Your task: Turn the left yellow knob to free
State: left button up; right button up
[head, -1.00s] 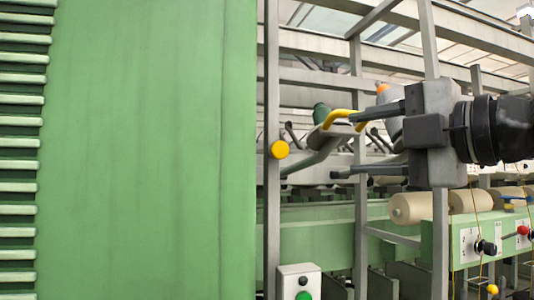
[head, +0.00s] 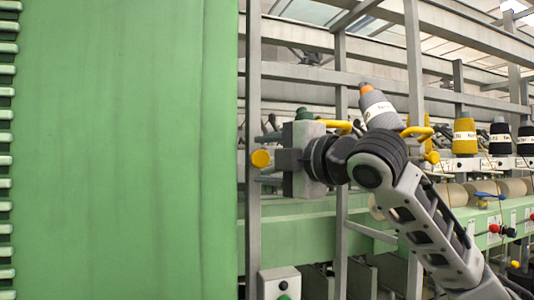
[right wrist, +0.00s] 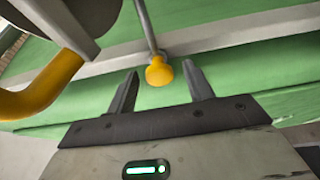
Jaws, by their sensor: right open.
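The left yellow knob (head: 261,158) is a round knob at the grey post beside the green panel in the head view. In the right wrist view the yellow knob (right wrist: 159,72) is on the end of a thin grey rod, near the gap between my fingertips. My right gripper (head: 272,158) points left at the knob, its fingers spread. In the right wrist view the right gripper (right wrist: 160,78) is open and empty, with visible space on both sides of the knob. Another yellow knob (head: 432,157) is farther right. My left gripper is not in view.
A large green panel (head: 110,150) fills the left. A yellow curved handle (right wrist: 45,88) is close on the left in the right wrist view. Grey posts (head: 341,235), a grey yarn cone (head: 378,108) and a white control box (head: 279,283) stand nearby.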

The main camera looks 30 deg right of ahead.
jog(key=shift+w, duration=0.1)
jog(key=c, duration=1)
jog(key=shift+o, duration=0.2)
jog(key=shift+f, duration=0.1)
